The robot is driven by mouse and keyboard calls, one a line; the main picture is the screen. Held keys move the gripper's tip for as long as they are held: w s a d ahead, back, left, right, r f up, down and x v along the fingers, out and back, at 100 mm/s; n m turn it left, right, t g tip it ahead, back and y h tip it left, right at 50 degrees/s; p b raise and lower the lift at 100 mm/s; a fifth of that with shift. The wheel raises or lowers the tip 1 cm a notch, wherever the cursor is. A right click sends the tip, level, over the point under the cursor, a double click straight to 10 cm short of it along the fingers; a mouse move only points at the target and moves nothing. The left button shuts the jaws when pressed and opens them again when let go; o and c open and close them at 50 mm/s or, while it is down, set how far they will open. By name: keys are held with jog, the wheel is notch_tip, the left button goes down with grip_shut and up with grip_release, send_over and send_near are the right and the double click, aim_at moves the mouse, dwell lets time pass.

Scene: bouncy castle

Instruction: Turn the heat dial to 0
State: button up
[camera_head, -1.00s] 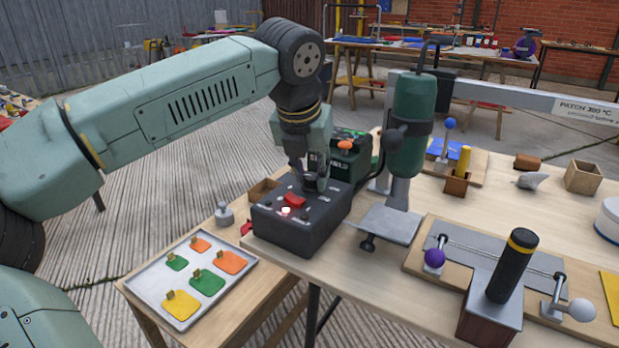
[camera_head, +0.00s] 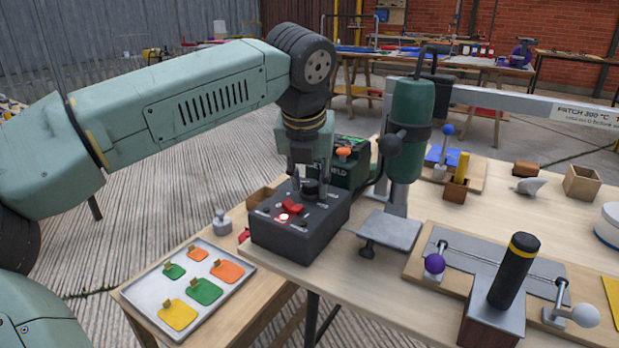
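The dark control box (camera_head: 300,222) sits on the near left corner of the workbench. On its top are a black round dial (camera_head: 310,188), a red switch (camera_head: 292,206) and a lit reddish lamp (camera_head: 284,217). My gripper (camera_head: 309,190) points straight down over the box, at the dial. Its two dark fingers show on either side of the dial, apart, with a small gap visible. I cannot tell if a finger touches the dial. The dial's markings and pointer are too small to read.
A green heat tool (camera_head: 409,130) on a stand rises just right of the box, above a grey metal plate (camera_head: 383,230). A tray (camera_head: 235,290) of coloured tags lies on a lower table at left.

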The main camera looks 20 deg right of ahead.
jog(key=o, duration=0.3)
jog(key=shift+r, duration=0.1)
jog(key=v, duration=1.2)
